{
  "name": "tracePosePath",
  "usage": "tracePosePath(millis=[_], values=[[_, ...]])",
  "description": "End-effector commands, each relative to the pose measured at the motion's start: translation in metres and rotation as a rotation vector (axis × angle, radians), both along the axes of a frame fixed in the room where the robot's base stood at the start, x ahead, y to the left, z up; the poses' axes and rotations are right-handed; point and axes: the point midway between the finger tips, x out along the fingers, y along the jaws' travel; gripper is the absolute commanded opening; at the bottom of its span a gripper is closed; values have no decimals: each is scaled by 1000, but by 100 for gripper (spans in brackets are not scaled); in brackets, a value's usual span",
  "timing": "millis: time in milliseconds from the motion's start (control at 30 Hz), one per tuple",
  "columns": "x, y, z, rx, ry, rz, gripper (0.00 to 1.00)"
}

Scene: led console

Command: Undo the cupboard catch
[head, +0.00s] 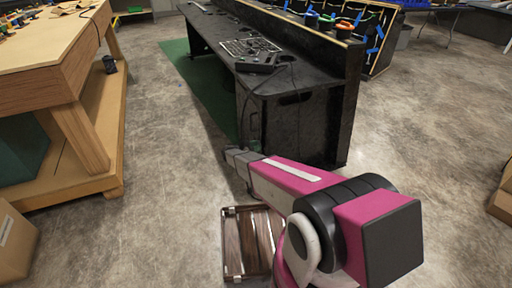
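A black console desk (300,125) stands at the centre, its near end panel facing me. A dark slot (294,98) shows high on that panel. I cannot make out a cupboard door or its catch; a small greenish detail (255,140) at the panel's left edge is too small to identify. My gripper (230,152) is at the far end of my pink arm, low by the near left corner of the console. It is small and dark, and its fingers cannot be told apart. I cannot tell whether it touches the console.
A wooden slatted crate (232,247) lies on the floor beside my arm. A wooden workbench (55,90) stands at the left, with a cardboard box (14,245) in front. A keyboard (250,47) is on the console. The concrete floor between bench and console is clear.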

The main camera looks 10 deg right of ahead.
Motion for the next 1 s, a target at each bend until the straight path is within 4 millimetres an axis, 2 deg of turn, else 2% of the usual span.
tracePosePath(millis=[167, 500, 700, 1000], values=[[-3, 11, 0, -1, 0, 2, 39], [-18, 71, 0, 0, 0, 3, 39], [-25, 96, 0, 0, 0, 2, 39], [-28, 105, 0, 0, 0, 0, 39]])
